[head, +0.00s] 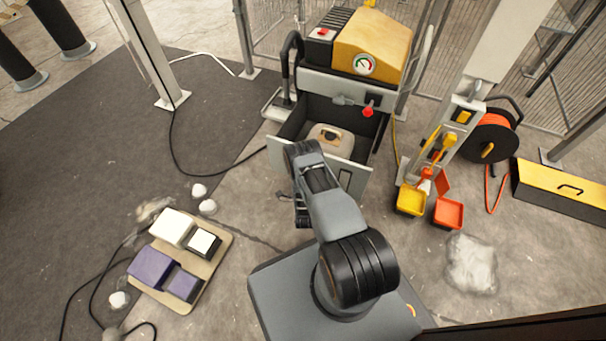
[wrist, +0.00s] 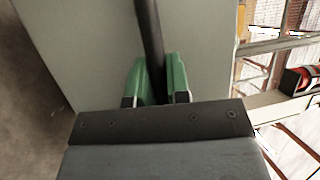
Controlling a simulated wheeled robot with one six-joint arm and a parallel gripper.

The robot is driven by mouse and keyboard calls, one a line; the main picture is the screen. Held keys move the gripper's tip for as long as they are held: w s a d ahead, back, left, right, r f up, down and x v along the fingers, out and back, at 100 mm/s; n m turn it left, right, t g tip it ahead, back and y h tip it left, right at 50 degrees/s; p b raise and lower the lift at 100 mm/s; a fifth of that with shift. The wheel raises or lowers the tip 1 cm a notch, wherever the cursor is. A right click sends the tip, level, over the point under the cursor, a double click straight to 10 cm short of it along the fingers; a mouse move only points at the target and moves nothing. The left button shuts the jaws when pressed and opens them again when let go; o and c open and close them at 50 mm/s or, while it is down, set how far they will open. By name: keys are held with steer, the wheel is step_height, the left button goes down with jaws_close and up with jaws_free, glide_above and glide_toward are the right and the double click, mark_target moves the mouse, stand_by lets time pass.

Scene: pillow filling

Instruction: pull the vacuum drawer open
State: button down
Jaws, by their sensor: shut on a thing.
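The vacuum (head: 372,50) is a machine with a yellow top, a round gauge and a red knob on its front. Its drawer (head: 345,174) stands pulled out toward me, with a pale grey front panel. A beige bag-like thing with a dark top (head: 330,138) sits inside the drawer. My arm covers part of the panel in the head view. In the wrist view, my gripper (wrist: 162,85) has green fingers on both sides of a dark bar handle (wrist: 150,45), shut on it, with the grey panel (wrist: 85,50) behind.
A board (head: 219,258) with white and purple blocks lies on the floor at the left. White fluff and a black cable lie about.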

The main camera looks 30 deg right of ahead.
steer(key=shift+s+d, duration=0.1)
steer(key=c, duration=1.4)
jaws_free()
steer(key=shift+d, duration=0.1)
steer(key=o, duration=0.3)
steer(key=shift+a, duration=0.2)
